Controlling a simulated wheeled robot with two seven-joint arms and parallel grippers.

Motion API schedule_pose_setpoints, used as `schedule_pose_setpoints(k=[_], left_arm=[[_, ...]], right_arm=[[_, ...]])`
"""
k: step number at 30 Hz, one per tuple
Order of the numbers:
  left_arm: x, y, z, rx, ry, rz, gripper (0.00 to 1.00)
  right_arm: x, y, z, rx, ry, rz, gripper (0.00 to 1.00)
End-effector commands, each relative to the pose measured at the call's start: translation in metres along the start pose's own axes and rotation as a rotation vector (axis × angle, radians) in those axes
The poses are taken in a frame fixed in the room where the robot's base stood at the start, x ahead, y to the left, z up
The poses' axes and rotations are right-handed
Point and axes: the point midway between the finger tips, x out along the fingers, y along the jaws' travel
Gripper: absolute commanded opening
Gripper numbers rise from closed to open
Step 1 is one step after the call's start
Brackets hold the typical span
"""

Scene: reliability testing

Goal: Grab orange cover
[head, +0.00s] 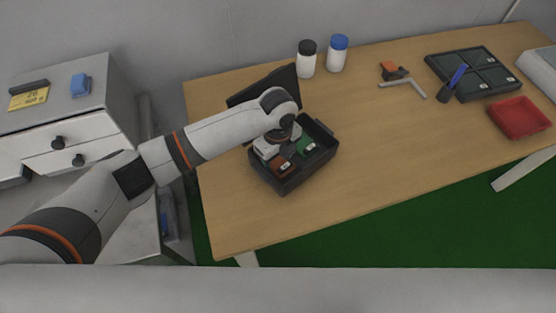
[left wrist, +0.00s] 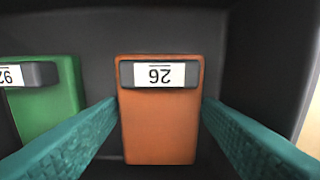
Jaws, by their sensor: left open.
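The orange cover (left wrist: 158,125) stands out in the middle of the left wrist view, with a grey handle and a white label that appears upside down. In the head view the orange cover (head: 285,167) lies in the near part of a black box (head: 288,186). My left gripper (left wrist: 160,112) is open, with one teal finger on each side of the orange cover, close to its edges. Whether the fingers touch it I cannot tell. In the head view my left gripper (head: 275,148) reaches down into the box and is partly hidden by its own arm. My right gripper is not in view.
A green cover (head: 306,145) sits beside the orange one in the box, whose dark lid (head: 262,88) stands open behind. Two bottles (head: 307,60), a dark green tray (head: 474,72) and a red tray (head: 519,118) stand farther off.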

Motion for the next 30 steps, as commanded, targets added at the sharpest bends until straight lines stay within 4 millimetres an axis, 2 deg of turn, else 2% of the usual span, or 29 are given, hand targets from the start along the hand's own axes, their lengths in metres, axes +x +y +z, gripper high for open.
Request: schedule_pose_setpoints(k=[6, 11, 20, 23, 30], left_arm=[[0.001, 0.0, 0.0, 0.0, 0.0, 0.001, 0.58], [0.0, 0.0, 0.0, 0.0, 0.0, 0.001, 0.32], [-0.005, 0.001, 0.0, 0.0, 0.001, 0.003, 0.31], [-0.018, 0.001, -0.001, 0.0, 0.002, 0.005, 0.31], [-0.066, 0.002, 0.0, 0.001, 0.002, 0.006, 0.31]], right_arm=[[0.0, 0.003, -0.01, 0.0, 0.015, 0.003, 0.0], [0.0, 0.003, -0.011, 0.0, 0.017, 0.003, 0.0], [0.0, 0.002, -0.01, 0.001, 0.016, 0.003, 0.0], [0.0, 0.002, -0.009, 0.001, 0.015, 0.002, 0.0], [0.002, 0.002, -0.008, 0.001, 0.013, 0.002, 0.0]])
